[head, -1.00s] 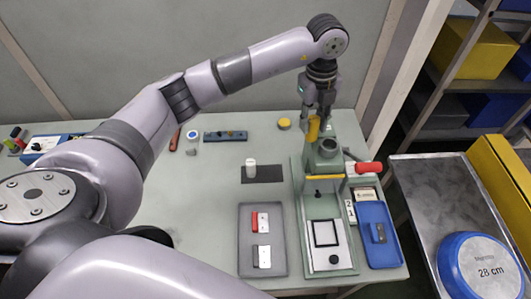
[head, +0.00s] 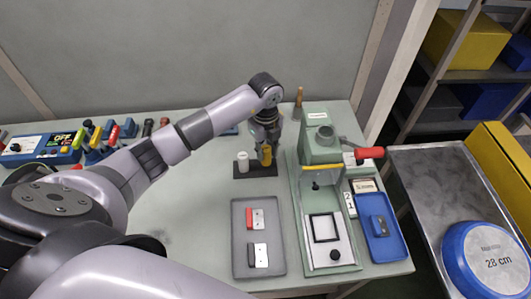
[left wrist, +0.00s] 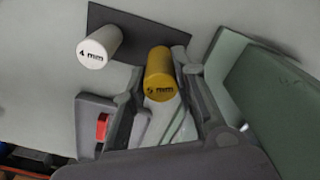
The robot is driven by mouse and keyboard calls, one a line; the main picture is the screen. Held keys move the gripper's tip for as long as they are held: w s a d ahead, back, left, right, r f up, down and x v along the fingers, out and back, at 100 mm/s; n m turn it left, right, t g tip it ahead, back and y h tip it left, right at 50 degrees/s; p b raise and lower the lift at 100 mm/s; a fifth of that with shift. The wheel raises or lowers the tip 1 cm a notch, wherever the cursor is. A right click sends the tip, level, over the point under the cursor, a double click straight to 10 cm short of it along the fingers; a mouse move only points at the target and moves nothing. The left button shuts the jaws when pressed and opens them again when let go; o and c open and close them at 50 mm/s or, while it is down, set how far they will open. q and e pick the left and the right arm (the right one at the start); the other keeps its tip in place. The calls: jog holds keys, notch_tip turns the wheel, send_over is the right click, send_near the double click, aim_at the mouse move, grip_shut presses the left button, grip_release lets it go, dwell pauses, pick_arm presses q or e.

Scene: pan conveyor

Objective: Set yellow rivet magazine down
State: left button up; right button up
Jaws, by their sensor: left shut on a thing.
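My left gripper (head: 266,148) is shut on the yellow rivet magazine (head: 266,157), a small upright cylinder. It is over the right part of the dark mat (head: 243,172), to the right of the white magazine (head: 242,162). In the left wrist view the yellow magazine (left wrist: 160,75) stands between the two fingers, its printed end facing the camera. The white magazine (left wrist: 99,47) there reads "4 mm" and stands apart from it on the mat (left wrist: 125,25). I cannot tell whether the yellow magazine's base touches the mat. My right gripper is out of view.
The green press (head: 322,150) with its red-handled lever (head: 368,153) stands close to the right of the gripper. A grey tray (head: 239,225) with two parts lies in front. A blue tray (head: 381,250) is at the right. The table's left middle is clear.

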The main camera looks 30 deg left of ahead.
aim_at(266, 148)
pick_arm(q)
notch_tip(266, 148, down, 2)
jog(key=shift+f, duration=0.2)
jog(key=shift+f, duration=0.1)
jog(key=o, duration=1)
jog(key=shift+r, duration=0.25)
notch_tip(266, 148, up, 10)
jog(key=b, duration=0.2)
jog(key=shift+r+b, duration=0.2)
jog(key=shift+b, duration=0.15)
jog(key=shift+r, duration=0.7)
